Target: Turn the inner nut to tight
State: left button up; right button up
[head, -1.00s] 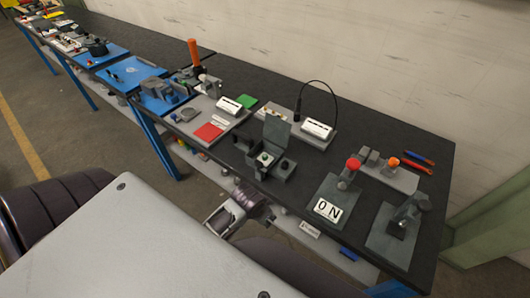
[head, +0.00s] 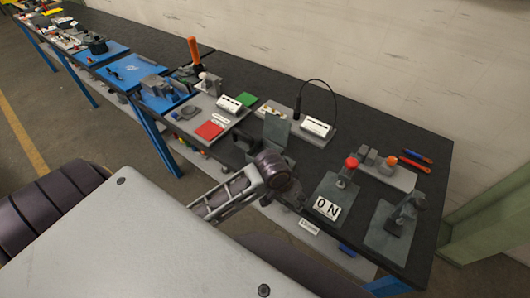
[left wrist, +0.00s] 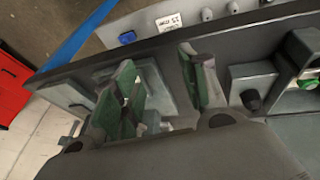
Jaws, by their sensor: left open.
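No part can be told for certain as the inner nut. The gripper's fingers cannot be made out there. My right gripper is in neither view.
Right of my arm stand a plate with an ON sign (head: 327,208), a red knob (head: 351,162) and a grey lever fixture (head: 404,215). Bare black table (head: 380,130) shows at the back.

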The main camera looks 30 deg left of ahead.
pick_arm(q)
jog(key=w, duration=0.2)
jog(key=shift+w+d+r+n+g, duration=0.1)
jog(key=shift+w+d+n+g, duration=0.2)
jog(key=shift+d+n, duration=0.1)
jog(key=shift+w+a+n, duration=0.2)
jog(key=shift+w+n, duration=0.1)
jog(key=shift+w, duration=0.35)
jog(key=w+a+r+n, duration=0.1)
jog(key=w+a, duration=0.1)
jog(key=a, duration=0.1)
jog(key=w+a+n+g+y, duration=0.1)
jog(key=w+a+n, duration=0.1)
jog(key=a, duration=0.1)
jog(key=w+a+r+n+g+y, duration=0.1)
jog(key=w+a+n, duration=0.1)
jog(key=w+a, duration=0.1)
jog(key=shift+w+a+r, duration=0.1)
jog(key=shift+a+r, duration=0.2)
jog(key=shift+r, duration=0.05)
jog(key=w+a+r+n, duration=0.4)
jog(key=a+r+n, duration=0.2)
jog(key=a, duration=0.5)
jog(key=shift+a+g+y, duration=0.15)
jog(key=shift+g+y, duration=0.15)
jog(key=shift+g, duration=0.1)
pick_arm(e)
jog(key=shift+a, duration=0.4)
